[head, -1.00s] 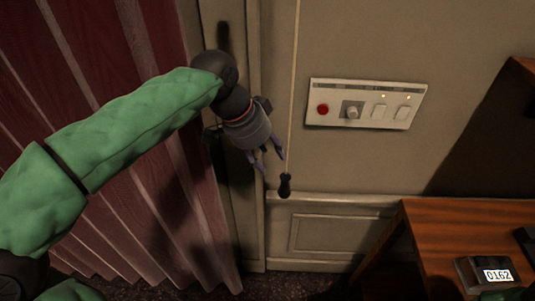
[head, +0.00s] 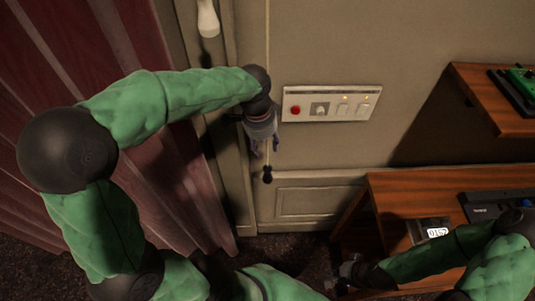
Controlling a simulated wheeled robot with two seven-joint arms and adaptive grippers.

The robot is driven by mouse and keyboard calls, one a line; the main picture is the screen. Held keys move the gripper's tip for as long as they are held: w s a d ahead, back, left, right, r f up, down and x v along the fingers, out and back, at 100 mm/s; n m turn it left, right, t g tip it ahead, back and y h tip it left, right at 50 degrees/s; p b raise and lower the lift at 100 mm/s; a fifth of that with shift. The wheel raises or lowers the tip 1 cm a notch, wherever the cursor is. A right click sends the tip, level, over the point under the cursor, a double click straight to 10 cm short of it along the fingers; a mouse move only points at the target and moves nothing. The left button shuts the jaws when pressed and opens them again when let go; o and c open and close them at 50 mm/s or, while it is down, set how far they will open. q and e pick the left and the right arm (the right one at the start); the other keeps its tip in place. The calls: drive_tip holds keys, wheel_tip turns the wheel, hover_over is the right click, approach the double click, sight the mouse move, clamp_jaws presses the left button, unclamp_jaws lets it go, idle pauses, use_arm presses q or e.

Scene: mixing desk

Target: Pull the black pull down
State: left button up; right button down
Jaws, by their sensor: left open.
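The black pull (head: 267,174) is a small dark knob hanging at the end of a thin cord in front of the wall. My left gripper (head: 265,150) points down just above it, fingers apart and in line with the cord. The cord passes behind or between the fingers; I cannot tell which. The gripper does not appear to hold the pull. My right gripper (head: 347,274) is low in the picture, by the desk's left edge, small and dark, and its jaws are unclear.
A switch panel (head: 331,104) with a red button, a knob and lit switches is on the wall at right. A wooden desk (head: 390,189) carries a display box (head: 432,231). A wooden shelf (head: 468,84) is above it. A red curtain (head: 150,195) is at left.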

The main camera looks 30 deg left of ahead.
sight(267, 166)
use_arm(q)
drive_tip(key=p, duration=0.3)
drive_tip(key=d+m+g+p, duration=0.1)
drive_tip(key=p, duration=0.3)
drive_tip(key=shift+s+d+r+y+p, duration=0.2)
drive_tip(key=shift+s+d+y+p, duration=0.05)
drive_tip(key=shift+s+y+p, duration=0.1)
wheel_tip(267, 166, down, 11)
drive_tip(key=shift+b, duration=0.55)
drive_tip(key=shift+m, duration=0.3)
clamp_jaws()
